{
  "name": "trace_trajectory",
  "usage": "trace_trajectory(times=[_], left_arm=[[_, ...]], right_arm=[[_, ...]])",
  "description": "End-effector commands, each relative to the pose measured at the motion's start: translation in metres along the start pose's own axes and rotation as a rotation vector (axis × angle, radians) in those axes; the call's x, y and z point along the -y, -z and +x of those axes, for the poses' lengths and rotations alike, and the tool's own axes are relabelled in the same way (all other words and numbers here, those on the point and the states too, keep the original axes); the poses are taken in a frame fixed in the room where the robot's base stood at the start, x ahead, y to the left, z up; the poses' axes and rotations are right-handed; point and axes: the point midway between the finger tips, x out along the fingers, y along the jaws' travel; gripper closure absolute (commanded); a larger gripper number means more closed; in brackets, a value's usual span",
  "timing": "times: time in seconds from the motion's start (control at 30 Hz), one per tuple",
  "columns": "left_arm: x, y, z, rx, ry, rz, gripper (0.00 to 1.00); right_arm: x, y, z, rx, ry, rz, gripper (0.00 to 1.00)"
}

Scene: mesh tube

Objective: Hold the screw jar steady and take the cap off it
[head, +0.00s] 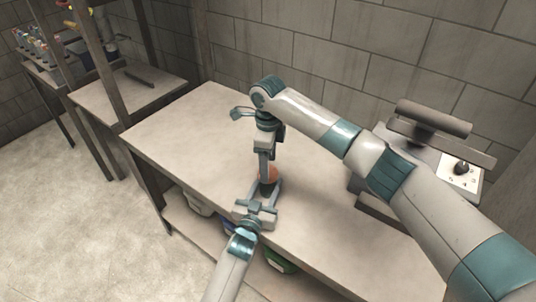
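The screw jar (269,174) stands upright on the table, small and mostly hidden between my two grippers; only an orange-brown part shows. I cannot tell its cap from its body. My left gripper (266,189) reaches in from the front, low over the table, with its fingers apart on either side of the jar's lower part. Whether they press on it is too small to tell. My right gripper (266,178) points straight down at the jar's top from above. Its fingertips are at the jar, but their gap is hidden.
A grey machine with a control panel (461,172) stands at the right, partly behind my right arm. Containers (188,201) sit on the shelf below. Another bench (125,92) stands at the left.

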Motion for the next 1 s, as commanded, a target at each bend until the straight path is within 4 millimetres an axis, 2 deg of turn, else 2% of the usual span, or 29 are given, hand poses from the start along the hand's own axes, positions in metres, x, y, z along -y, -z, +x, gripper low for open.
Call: trace_trajectory(times=[0.2,0.57,0.7,0.77,1.0], left_arm=[[0.000,0.000,0.000,0.000,0.000,0.000,1.00],[0.000,0.000,0.000,0.000,0.000,0.000,1.00],[0.000,0.000,0.000,0.000,0.000,0.000,1.00],[0.000,0.000,0.000,0.000,0.000,0.000,1.00],[0.000,0.000,0.000,0.000,0.000,0.000,1.00]], right_arm=[[0.000,0.000,0.019,-0.001,0.000,0.001,0.36],[0.000,0.000,0.022,0.000,0.001,0.000,0.36],[0.000,0.000,0.022,0.000,0.001,0.000,0.67],[0.000,0.000,0.022,0.000,0.001,0.000,0.79],[0.000,0.000,0.022,0.000,0.001,-0.012,0.80]])
